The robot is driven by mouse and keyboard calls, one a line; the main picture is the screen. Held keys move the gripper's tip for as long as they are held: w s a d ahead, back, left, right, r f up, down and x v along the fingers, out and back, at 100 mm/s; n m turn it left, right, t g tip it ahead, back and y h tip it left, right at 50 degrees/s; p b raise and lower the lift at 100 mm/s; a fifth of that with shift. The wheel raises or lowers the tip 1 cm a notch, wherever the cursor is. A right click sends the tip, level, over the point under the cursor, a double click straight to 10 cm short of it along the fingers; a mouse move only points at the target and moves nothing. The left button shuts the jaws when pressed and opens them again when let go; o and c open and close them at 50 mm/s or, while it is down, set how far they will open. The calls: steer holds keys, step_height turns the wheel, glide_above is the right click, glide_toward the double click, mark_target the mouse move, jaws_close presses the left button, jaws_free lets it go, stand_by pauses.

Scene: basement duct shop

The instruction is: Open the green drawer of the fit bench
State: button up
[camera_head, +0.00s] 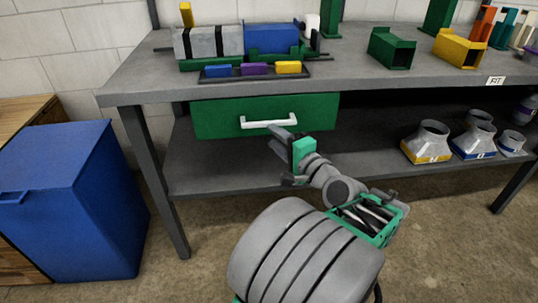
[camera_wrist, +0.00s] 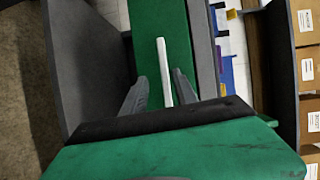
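The green drawer (camera_head: 215,120) hangs under the top of the fit bench (camera_head: 350,80) and looks shut. Its white bar handle (camera_head: 268,122) runs across the middle of its front. My gripper (camera_head: 282,140) is just below and in front of the handle in the head view, open and empty. In the wrist view, the drawer front (camera_wrist: 160,18) fills the upper middle and the handle (camera_wrist: 162,60) stands between the two spread fingers (camera_wrist: 160,80). I cannot tell whether the fingertips reach around the bar; no contact shows.
A blue cabinet (camera_head: 70,190) stands left of the bench. A tray of coloured blocks (camera_head: 250,73) and green and yellow duct pieces (camera_head: 458,48) lie on the bench top. Grey duct fittings (camera_head: 428,140) stand on the lower shelf at right. The floor before the bench is clear.

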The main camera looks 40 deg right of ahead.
mark_target(269, 121)
steer(key=shift+m+h, duration=0.5)
steer(key=w+d, duration=0.1)
steer(key=w, duration=0.1)
steer(key=w+d+b, duration=0.1)
steer(key=w, duration=0.1)
steer(key=w+d, duration=0.1)
steer(key=w, duration=0.1)
steer(key=shift+w+r+b, duration=0.1)
steer(key=shift+r+b, duration=0.05)
steer(key=shift+b, duration=0.15)
steer(key=shift+c, duration=0.5)
jaws_close()
